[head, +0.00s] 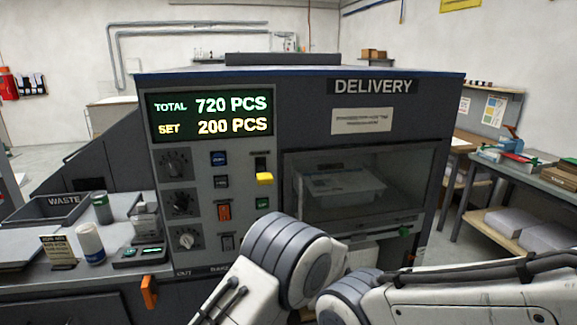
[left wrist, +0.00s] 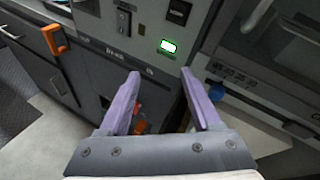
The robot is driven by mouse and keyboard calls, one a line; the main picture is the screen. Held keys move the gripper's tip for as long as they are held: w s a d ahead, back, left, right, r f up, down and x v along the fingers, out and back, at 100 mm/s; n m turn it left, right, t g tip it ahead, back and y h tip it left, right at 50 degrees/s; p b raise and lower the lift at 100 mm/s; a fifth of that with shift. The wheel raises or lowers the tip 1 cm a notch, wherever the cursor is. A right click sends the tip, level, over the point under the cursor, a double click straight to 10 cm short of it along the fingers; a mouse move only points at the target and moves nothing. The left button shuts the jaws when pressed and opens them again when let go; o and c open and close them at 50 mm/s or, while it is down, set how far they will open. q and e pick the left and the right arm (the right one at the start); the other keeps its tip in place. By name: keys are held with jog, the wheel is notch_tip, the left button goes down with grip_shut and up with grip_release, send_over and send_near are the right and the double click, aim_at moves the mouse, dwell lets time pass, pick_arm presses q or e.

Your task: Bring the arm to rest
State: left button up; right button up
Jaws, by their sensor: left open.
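My left gripper (left wrist: 160,73) shows in the left wrist view with two lilac fingers spread apart and nothing between them. It is in front of the lower panel of the dark grey machine, below a lit green-white button (left wrist: 168,46). In the head view, white and grey arm links of mine cross the bottom middle and right, with no gripper fingers visible. The machine (head: 230,240) stands ahead of them, with a display (head: 210,115) reading TOTAL 720 PCS and SET 200 PCS. My right gripper is not seen.
The delivery window (head: 350,240) has a pale tray (head: 338,188) behind it. The left counter holds a waste bin (head: 30,214) and a white bottle (head: 90,243). A workbench (head: 535,178) stands at right.

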pick_arm(q)
jog(key=s+a+r+n+g, duration=0.4)
jog(key=s+a+n, duration=0.1)
jog(key=s, duration=0.3)
jog(key=s+r+n+g+h, duration=0.1)
jog(key=s+n+g+h, duration=0.3)
jog(key=s, duration=1.2)
jog(key=s+r+n+g+h, duration=0.2)
jog(key=s+n+g+h, duration=0.2)
jog(key=s+n, duration=0.5)
jog(key=s+h, duration=0.1)
jog(key=s, duration=0.6)
jog(key=shift+d+r, duration=0.2)
jog(key=shift+d, duration=0.05)
